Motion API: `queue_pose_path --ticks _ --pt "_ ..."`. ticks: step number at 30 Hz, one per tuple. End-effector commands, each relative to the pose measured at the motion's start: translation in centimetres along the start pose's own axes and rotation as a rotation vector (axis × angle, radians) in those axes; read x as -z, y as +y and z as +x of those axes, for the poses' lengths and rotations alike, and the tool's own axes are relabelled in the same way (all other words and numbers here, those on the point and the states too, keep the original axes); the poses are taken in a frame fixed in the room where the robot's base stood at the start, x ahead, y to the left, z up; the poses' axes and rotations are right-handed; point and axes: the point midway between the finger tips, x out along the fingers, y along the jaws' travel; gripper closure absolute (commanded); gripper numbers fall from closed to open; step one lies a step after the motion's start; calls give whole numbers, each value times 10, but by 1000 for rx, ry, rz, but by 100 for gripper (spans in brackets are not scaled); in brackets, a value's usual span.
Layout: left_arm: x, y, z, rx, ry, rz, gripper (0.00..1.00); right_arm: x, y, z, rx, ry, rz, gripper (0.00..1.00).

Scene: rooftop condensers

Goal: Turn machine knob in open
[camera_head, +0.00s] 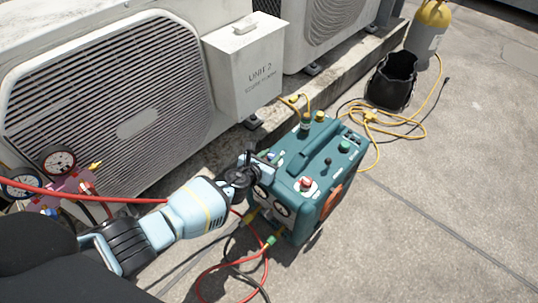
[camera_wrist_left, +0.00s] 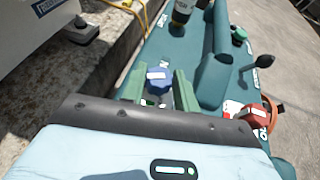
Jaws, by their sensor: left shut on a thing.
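The teal machine (camera_head: 322,150) stands on the roof floor in the middle of the head view. Its top carries a blue knob (camera_wrist_left: 159,77), a red knob (camera_head: 306,183), a green knob (camera_head: 345,146) and a black lever (camera_head: 328,160). My left gripper (camera_head: 265,162) reaches the machine's left edge. In the left wrist view its two green fingers (camera_wrist_left: 159,90) stand on either side of the blue knob and are shut on it. The gripper hides this knob in the head view. Which way the knob is turned cannot be told. My right gripper is not in view.
A condenser (camera_head: 115,105) and a white box labelled unit 2 (camera_head: 245,65) stand behind on a concrete ledge. Gauges (camera_head: 58,162) with red hoses lie left. A black bucket (camera_head: 391,82), yellow hose and cylinder (camera_head: 427,30) are at upper right. Floor on the right is clear.

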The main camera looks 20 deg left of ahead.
Motion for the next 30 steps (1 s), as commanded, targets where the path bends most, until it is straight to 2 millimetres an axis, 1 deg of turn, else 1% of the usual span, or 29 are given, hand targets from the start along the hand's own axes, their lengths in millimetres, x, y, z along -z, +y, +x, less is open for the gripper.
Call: queue_pose_path --ticks 1,8,14,20,30 --pt "0 -3 -1 -24 2 -17 93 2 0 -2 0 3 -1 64" --pt "0 -6 0 -181 2 -79 93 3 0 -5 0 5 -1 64" --pt "2 -9 2 -355 2 -151 93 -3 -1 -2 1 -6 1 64" --pt "3 -11 4 -530 4 -224 93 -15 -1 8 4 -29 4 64" --pt "2 -13 7 -784 3 -326 93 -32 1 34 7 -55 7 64"
